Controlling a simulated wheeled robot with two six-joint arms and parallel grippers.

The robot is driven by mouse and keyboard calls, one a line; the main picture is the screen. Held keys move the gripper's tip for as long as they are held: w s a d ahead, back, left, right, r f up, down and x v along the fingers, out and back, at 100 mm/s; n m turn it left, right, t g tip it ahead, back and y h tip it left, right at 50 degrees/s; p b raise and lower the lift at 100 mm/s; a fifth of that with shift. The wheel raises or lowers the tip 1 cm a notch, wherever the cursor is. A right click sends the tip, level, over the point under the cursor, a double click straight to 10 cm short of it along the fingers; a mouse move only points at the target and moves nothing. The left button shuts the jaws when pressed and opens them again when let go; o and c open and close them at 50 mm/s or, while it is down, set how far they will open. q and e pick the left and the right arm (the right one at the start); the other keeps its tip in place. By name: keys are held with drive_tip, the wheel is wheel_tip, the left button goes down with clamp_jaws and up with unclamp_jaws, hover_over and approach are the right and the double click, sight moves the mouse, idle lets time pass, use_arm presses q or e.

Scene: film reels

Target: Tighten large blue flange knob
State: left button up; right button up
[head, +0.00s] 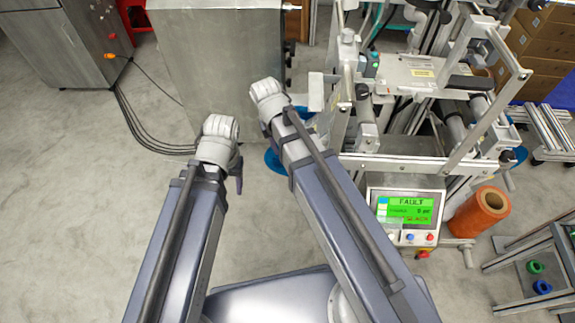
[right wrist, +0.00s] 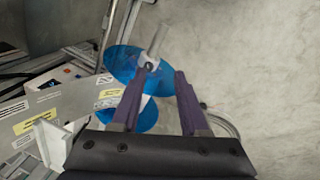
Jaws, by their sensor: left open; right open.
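In the right wrist view a large blue flange (right wrist: 124,63) has a grey knob or hub (right wrist: 155,42) sticking out from it. A second blue disc (right wrist: 146,117) shows below, partly hidden by a finger. My right gripper (right wrist: 163,74) is open and empty. Its left fingertip overlaps the hub's lower end in the picture; I cannot tell whether they touch. In the head view a blue disc (head: 274,162) shows partly behind my right arm, whose fingers are hidden there. My left gripper (head: 238,176) is open to the left of that disc, mostly hidden by its wrist.
The metal machine frame (head: 400,160) stands at right, with a screen (head: 405,209) reading FAULT and an orange roll (head: 480,212) beside it. A steel cabinet (head: 215,70) stands behind my arms. Black cables (head: 135,125) lie on the floor.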

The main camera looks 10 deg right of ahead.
use_arm(q)
wheel_tip(320, 180, down, 8)
drive_tip(key=b, duration=0.5)
drive_tip(key=shift+w+a, duration=0.35)
drive_tip(key=shift+a, duration=0.05)
use_arm(e)
drive_tip(key=w+d+f+m, duration=0.1)
drive_tip(key=w+d+f, duration=0.2)
drive_tip(key=w+f, duration=0.3)
drive_tip(key=shift+w+f, duration=0.25)
drive_tip(key=shift+f, duration=0.6)
use_arm(q)
drive_tip(key=shift+b, duration=0.35)
use_arm(e)
drive_tip(key=f+b, duration=0.2)
drive_tip(key=d+f+b, duration=0.1)
drive_tip(key=f+b, duration=0.4)
drive_tip(key=shift+d+f, duration=0.25)
drive_tip(key=shift+f, duration=0.1)
use_arm(q)
wheel_tip(320, 180, down, 8)
drive_tip(key=shift+r, duration=0.25)
use_arm(e)
clamp_jaws()
